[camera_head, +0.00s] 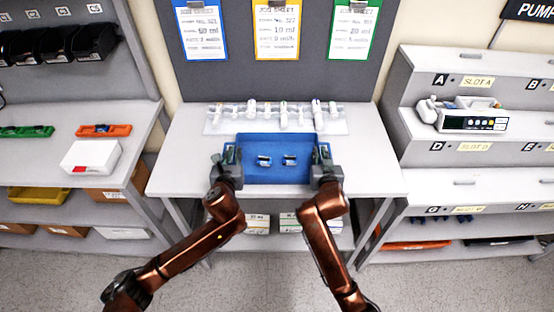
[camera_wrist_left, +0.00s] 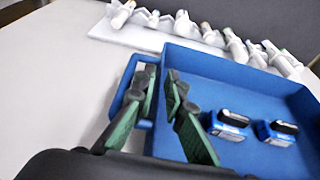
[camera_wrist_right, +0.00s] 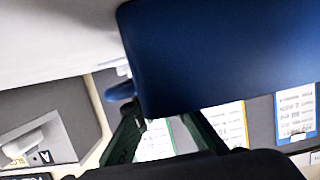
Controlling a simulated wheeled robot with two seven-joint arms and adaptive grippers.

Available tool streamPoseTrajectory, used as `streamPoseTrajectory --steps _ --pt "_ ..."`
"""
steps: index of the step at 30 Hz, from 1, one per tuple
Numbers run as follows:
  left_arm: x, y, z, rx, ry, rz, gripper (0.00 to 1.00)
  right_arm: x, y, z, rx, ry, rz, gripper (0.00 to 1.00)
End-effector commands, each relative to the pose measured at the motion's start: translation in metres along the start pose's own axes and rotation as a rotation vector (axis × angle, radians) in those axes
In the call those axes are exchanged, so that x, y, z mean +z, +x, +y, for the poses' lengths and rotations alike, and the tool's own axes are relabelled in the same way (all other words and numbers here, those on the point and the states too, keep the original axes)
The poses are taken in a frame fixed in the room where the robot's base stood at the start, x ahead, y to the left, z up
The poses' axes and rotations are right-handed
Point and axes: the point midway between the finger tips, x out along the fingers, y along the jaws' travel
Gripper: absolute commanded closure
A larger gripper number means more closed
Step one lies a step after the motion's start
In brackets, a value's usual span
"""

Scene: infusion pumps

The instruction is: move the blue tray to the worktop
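The blue tray (camera_head: 277,141) is over the front middle of the grey worktop (camera_head: 185,160), with two small blue-and-black items (camera_head: 264,161) (camera_head: 289,160) in it. I cannot tell whether its base touches the worktop. My left gripper (camera_head: 229,158) is at the tray's left side. In the left wrist view its green-padded fingers (camera_wrist_left: 167,85) stand apart on either side of the tray's left wall, near the side handle (camera_wrist_left: 134,72). My right gripper (camera_head: 322,155) is at the tray's right side. In the right wrist view its fingers (camera_wrist_right: 160,115) are apart below the handle (camera_wrist_right: 119,91); contact is unclear.
A white rack (camera_head: 220,122) with several white fittings stands behind the tray. Job sheets (camera_head: 277,30) hang on the back panel. A shelf unit (camera_head: 430,180) with a white device (camera_head: 472,121) is at right. A side bench with a white box (camera_head: 90,157) is at left.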

Motion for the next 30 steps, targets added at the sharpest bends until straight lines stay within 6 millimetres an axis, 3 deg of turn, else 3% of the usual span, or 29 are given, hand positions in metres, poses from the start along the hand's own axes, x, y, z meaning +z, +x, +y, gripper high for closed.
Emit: streamPoseTrajectory --steps 11,17,30 --pt "-0.0002 0.006 0.0002 0.0 0.0 0.0 0.89 0.0004 0.006 0.0003 0.0 0.0 -0.001 0.89" --pt "-0.0002 0.0058 0.0003 0.0 0.0 0.0 1.0 0.0004 0.0058 0.0002 0.0 0.0 -0.001 1.0" --pt "-0.0002 0.0058 0.0006 0.001 0.0 0.0 1.0 0.0004 0.0057 0.0003 0.0 0.0 -0.001 1.0"
